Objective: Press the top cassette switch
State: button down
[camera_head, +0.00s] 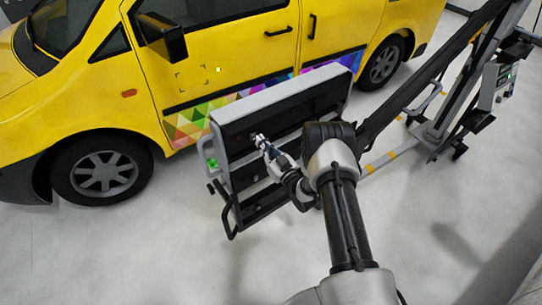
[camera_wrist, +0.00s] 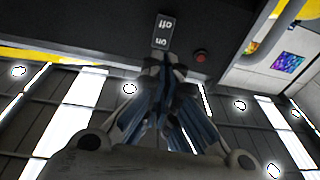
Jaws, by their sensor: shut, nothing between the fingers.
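The cassette (camera_head: 228,127) is a long grey and black unit beside the yellow van. In the wrist view its dark face (camera_wrist: 100,28) fills the top, with a switch (camera_wrist: 163,28) marked "off" and "on", upside down in this view. My gripper (camera_head: 259,137) is shut and empty, its tips at the dark face in the head view. In the wrist view my gripper (camera_wrist: 164,60) has its tips just below the "on" end of the switch and overlapping it in the picture. I cannot tell whether they touch it.
A red button (camera_wrist: 201,56) is right of the switch in the wrist view. The yellow van (camera_head: 225,50) stands close behind the cassette. A side handle (camera_head: 205,150) and a green light (camera_head: 212,163) are at the cassette's left end. The left floor is clear.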

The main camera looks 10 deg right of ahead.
aim_at(251, 130)
jog(key=shift+x, duration=1.5)
jog(key=shift+r, duration=0.1)
jog(key=shift+w+a+r+g+p, duration=0.15)
jog(key=shift+w+r+g+p, duration=0.2)
jog(key=shift+w+r+g, duration=0.1)
jog(key=shift+f, duration=0.35)
